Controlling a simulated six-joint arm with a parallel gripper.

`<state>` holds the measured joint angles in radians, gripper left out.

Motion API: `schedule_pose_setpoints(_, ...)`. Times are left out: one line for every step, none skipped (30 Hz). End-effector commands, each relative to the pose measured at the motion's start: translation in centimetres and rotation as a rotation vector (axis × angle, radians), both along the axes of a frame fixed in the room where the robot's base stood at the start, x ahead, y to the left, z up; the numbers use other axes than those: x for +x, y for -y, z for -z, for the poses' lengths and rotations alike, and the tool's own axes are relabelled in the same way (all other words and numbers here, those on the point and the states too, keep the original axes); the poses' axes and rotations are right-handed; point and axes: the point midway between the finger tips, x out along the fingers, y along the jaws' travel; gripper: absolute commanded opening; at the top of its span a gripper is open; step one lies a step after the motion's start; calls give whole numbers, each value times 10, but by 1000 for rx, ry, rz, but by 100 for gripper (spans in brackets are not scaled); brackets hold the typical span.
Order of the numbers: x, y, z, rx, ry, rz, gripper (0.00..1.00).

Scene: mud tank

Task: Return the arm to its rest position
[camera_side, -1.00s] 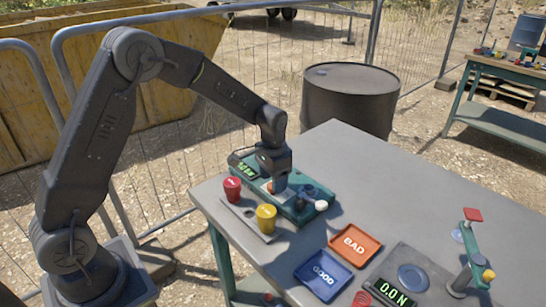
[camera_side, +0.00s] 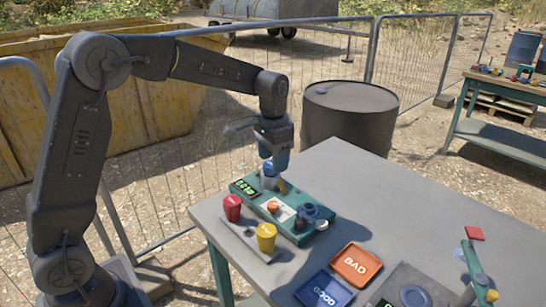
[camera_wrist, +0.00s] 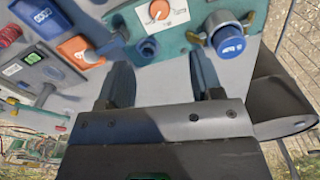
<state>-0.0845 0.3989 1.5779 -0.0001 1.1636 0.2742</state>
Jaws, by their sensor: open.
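My gripper (camera_side: 275,168) hangs pointing down above the back edge of the teal instrument box (camera_side: 284,218). In the wrist view my gripper (camera_wrist: 160,78) shows two dark fingers spread apart with nothing between them. The box carries a green display (camera_side: 245,188) and an orange dial, which shows in the wrist view (camera_wrist: 163,10) beyond the fingertips. A blue round knob (camera_wrist: 229,42) is on the box to the right of the dial in that view. My arm is bent in a high arch.
A red cup (camera_side: 232,207) and a yellow cup (camera_side: 266,237) stand in front of the box. A blue GOOD tray (camera_side: 325,288) and an orange BAD tray (camera_side: 355,264) lie on the grey table (camera_side: 400,205). A dark drum (camera_side: 348,115) stands behind the table. A mesh fence (camera_side: 330,60) runs behind.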

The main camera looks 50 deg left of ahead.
Motion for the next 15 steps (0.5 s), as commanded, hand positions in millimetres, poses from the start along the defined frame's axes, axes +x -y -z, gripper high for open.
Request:
schedule_pose_setpoints(0,0,0,0,0,0,60)
schedule_pose_setpoints(-1,0,-1,0,2,0,60)
schedule_pose_setpoints(-2,1,-3,1,6,-2,60)
schedule_pose_setpoints(-5,1,-5,1,11,-3,60)
schedule_pose_setpoints(-8,2,-9,2,19,-5,60)
schedule_pose_setpoints(-14,4,-15,2,31,-9,60)
schedule_pose_setpoints(-20,5,-21,3,44,-13,60)
schedule_pose_setpoints(-27,7,-27,4,59,-19,60)
schedule_pose_setpoints(-38,9,-36,5,81,-27,60)
schedule_pose_setpoints(-47,11,-43,5,100,-33,60)
schedule_pose_setpoints(-57,13,-50,5,118,-40,60)
schedule_pose_setpoints(-71,16,-57,5,145,-50,60)
schedule_pose_setpoints(-82,18,-62,5,162,-57,60)
schedule_pose_setpoints(-92,19,-66,4,181,-65,60)
schedule_pose_setpoints(-106,22,-71,2,206,-75,60)
